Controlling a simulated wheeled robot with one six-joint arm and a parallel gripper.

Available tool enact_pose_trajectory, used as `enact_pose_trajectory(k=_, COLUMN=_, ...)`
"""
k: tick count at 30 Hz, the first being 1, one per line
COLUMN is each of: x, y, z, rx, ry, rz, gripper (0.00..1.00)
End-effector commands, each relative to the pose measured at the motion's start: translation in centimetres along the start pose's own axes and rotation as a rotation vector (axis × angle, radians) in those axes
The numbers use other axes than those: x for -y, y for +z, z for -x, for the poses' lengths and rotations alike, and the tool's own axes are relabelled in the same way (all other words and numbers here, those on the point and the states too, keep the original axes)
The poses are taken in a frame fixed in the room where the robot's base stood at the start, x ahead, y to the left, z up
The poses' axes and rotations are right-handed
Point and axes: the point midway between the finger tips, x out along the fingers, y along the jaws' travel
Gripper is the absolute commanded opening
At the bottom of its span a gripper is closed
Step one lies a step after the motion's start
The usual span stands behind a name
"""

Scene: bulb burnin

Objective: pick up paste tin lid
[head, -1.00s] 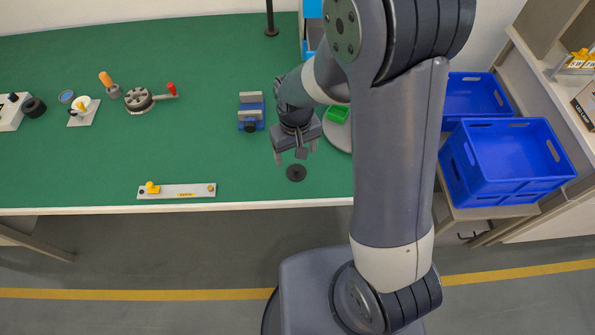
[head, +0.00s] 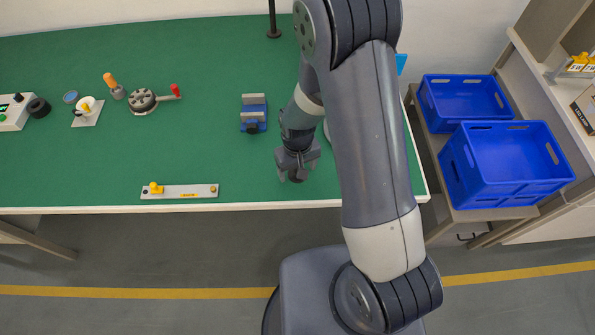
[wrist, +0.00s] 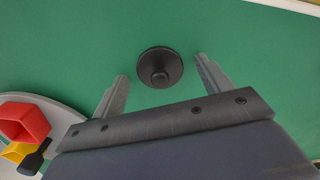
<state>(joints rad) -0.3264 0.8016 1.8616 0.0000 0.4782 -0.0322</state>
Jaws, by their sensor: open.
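The paste tin lid, a dark round disc with a raised knob in its middle, lies on the green bench top and shows whole in the wrist view (wrist: 160,68). In the head view my gripper (head: 295,177) is over it near the bench's front edge and hides most of it. In the wrist view my gripper (wrist: 161,70) is open, with one finger on each side of the lid and visible gaps between. Nothing is held. I cannot tell how far above the bench the fingertips are.
A grey round tray (wrist: 70,115) with a red bin (wrist: 24,121) and a yellow one stands close beside my gripper. A blue vise (head: 253,114) stands behind. A metal strip with a yellow knob (head: 180,191) lies left. Blue crates (head: 510,195) stand right, off the bench.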

Motion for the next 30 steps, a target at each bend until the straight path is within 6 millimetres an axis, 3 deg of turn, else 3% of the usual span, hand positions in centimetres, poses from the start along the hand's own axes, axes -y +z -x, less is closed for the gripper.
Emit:
enact_pose_trajectory(k=4, x=0.0, y=-0.01, z=0.0, rx=0.0, ry=0.0, rz=0.0, gripper=0.74)
enact_pose_trajectory(k=21, x=0.0, y=0.0, z=0.02, rx=0.0, ry=0.0, rz=0.0, gripper=0.28)
enact_pose_trajectory(k=30, x=0.0, y=-0.01, z=0.1, rx=0.0, ry=0.0, rz=0.0, gripper=0.26)
